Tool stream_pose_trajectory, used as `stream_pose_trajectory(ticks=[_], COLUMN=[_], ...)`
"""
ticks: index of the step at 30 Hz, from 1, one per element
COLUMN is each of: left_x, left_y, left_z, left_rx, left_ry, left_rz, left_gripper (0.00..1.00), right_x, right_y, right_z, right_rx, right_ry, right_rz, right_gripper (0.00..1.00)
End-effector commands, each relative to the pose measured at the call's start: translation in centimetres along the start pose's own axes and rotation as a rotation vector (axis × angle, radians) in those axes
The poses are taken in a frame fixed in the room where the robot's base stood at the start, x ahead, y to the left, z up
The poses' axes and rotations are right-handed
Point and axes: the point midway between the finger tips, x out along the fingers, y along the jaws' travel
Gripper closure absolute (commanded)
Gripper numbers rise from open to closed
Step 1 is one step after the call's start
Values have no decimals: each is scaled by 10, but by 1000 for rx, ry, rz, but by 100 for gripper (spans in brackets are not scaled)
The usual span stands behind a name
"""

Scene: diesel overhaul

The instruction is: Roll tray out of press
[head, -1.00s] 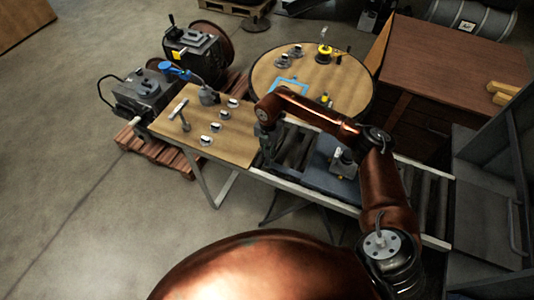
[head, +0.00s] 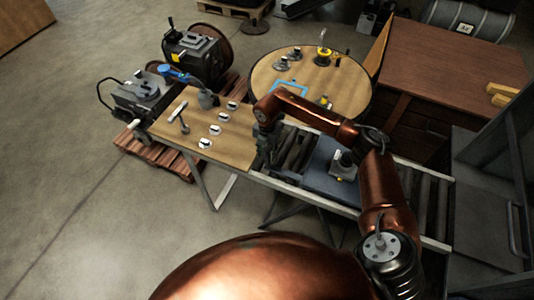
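A flat blue-grey tray (head: 319,179) lies on the roller conveyor (head: 422,205), with a small metal part (head: 343,165) standing on it. My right arm crosses above the tray, and its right gripper (head: 263,150) points down at the conveyor's left end, beside the wooden worktop. The gripper is left of the tray's flat blue surface; whether it touches any part of the tray I cannot tell. Its fingers are dark and small, so their opening is unclear. My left gripper is not in view. A grey upright frame (head: 487,168), possibly the press, stands at the conveyor's right end.
A wooden worktop (head: 178,140) with several small metal parts and a T-handled tool adjoins the conveyor's left end. A round table (head: 345,98) with parts stands behind, and a brown cabinet (head: 455,60) stands at back right. Open floor lies at left.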

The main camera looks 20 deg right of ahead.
Motion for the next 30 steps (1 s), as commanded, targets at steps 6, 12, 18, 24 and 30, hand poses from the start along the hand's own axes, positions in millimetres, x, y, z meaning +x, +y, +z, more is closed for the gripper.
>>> stream_pose_trajectory(ticks=[6, 12, 18, 24, 30], left_x=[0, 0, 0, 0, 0], left_y=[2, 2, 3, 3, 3], left_z=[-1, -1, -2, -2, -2], left_rx=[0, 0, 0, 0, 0], left_ry=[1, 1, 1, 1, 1], left_rz=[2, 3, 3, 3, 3], left_gripper=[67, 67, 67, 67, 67], right_x=[-40, -81, -107, -116, -116], right_y=[1, 1, 1, 0, 0], right_z=[1, 1, 0, 0, 0], right_rx=[-1, 0, -1, -1, 0], right_ry=[-4, -3, -2, -2, -1], right_rz=[5, 5, 4, 3, 3], right_gripper=[67, 67, 67, 67, 67])
